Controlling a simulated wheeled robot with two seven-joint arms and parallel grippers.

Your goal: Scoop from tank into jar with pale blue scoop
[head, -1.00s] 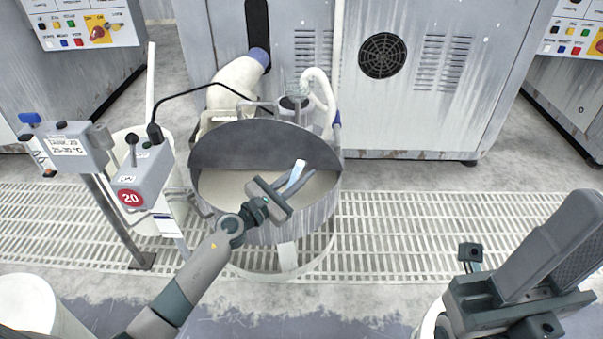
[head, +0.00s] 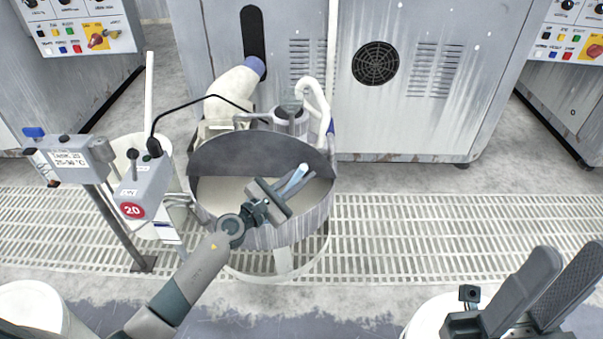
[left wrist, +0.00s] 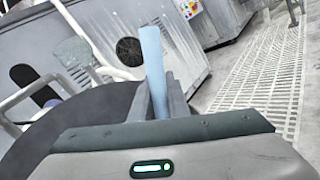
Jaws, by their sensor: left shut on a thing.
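The pale blue scoop (head: 295,178) is in my left gripper (head: 292,186), which is shut on it over the open front part of the tank (head: 312,217). The left wrist view shows the scoop (left wrist: 153,60) standing up between the fingers. Its lower end is hidden. The tank holds a whitish liquid (head: 222,190), and a dark grey half cover (head: 250,153) lies over its back. My right gripper (head: 566,268) is at the bottom right, with its fingers apart and empty. I cannot make out a jar for certain.
A grey control box with a red 20 label (head: 140,190) and a post-mounted box (head: 72,162) stand left of the tank. White hoses (head: 318,103) and a grey machine (head: 400,110) are behind. White round tops show at the bottom left (head: 28,308) and bottom right (head: 425,312).

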